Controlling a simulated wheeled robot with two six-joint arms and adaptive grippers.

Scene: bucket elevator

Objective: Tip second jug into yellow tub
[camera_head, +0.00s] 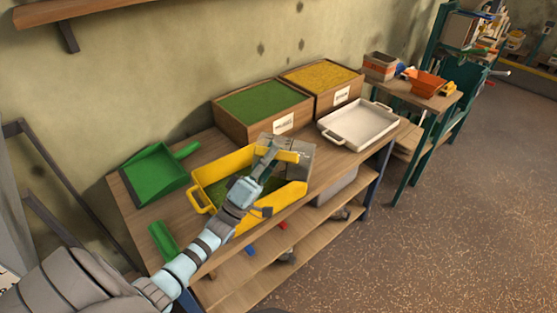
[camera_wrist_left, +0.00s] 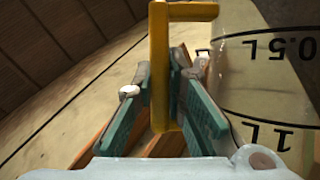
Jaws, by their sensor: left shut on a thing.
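The yellow tub (camera_head: 240,160) stands on the wooden bench with green material inside its left part. My left arm reaches over the tub, and my left gripper (camera_head: 267,160) is above its right part. In the left wrist view, the gripper is shut on a yellow upright handle (camera_wrist_left: 159,75). Beside it is the clear jug (camera_wrist_left: 255,90), with 0.5 L and 1 L marks. The jug's mouth and contents cannot be made out. A grey shape (camera_head: 302,157) shows behind the gripper in the head view; I cannot tell what it is. My right gripper is not in view.
Wooden boxes of green (camera_head: 258,104) and yellow (camera_head: 320,76) material stand at the back. A white tray (camera_head: 358,125) is to the right. A green dustpan (camera_head: 155,174) and a green scoop (camera_head: 163,240) lie left. A lower shelf (camera_head: 250,275) holds small items.

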